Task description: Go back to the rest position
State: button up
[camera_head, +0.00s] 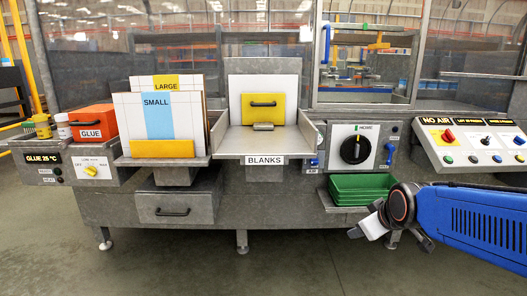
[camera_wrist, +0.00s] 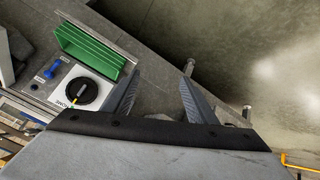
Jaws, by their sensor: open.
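My gripper (camera_head: 395,237) is at the lower right of the head view, at the end of my blue arm, in front of the machine and just below and right of the green tray (camera_head: 358,185). In the wrist view my gripper (camera_wrist: 160,75) shows two dark fingers spread apart with nothing between them. The green tray also shows in the wrist view (camera_wrist: 82,50), to the left of the fingers and apart from them.
A black rotary knob (camera_head: 355,150) sits above the tray. A sloped button panel (camera_head: 475,145) reads NO AIR. The BLANKS tray (camera_head: 250,143), LARGE and SMALL board stacks and an orange GLUE box (camera_head: 92,121) stand left. The floor in front (camera_head: 180,270) is clear.

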jog(key=s+f+m+g, duration=0.1)
jog(key=s+m+g, duration=0.1)
jog(key=s, duration=0.9)
jog(key=s+f+m+g, duration=0.1)
jog(key=s+f+m, duration=0.1)
jog(key=s, duration=0.8)
jog(key=shift+s+d+f+m+g, duration=0.35)
jog(key=shift+d+m+g, duration=0.1)
jog(key=shift+m, duration=0.35)
